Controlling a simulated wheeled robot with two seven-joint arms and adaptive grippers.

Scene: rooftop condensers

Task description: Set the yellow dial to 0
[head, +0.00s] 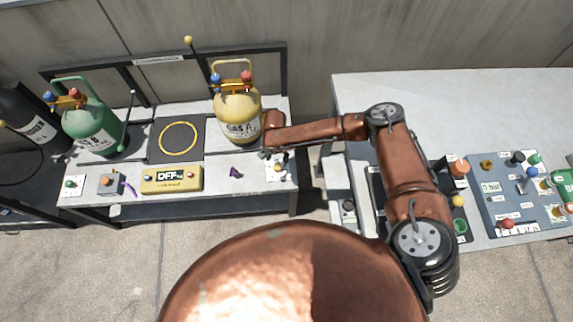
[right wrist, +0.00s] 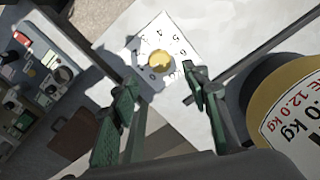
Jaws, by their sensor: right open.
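The yellow dial (right wrist: 160,61) is a round knob on a white plate (right wrist: 163,35) with printed numbers, in the right wrist view. I cannot tell which number it points to. In the head view the dial (head: 278,168) is small, at the right end of the left bench. My right gripper (right wrist: 163,84) is open, its two green-padded fingers on either side below the dial in the wrist picture. I see no contact with the dial. In the head view the right gripper (head: 267,153) is just beside the dial, partly hidden by its arm. My left gripper does not show.
A yellow gas cylinder (head: 238,115) stands close behind the right gripper. A green cylinder (head: 92,125) stands farther left. A yellow box reading OFF (head: 172,179) and a purple piece (head: 235,172) lie along the bench front. A control panel (head: 500,200) is at the right.

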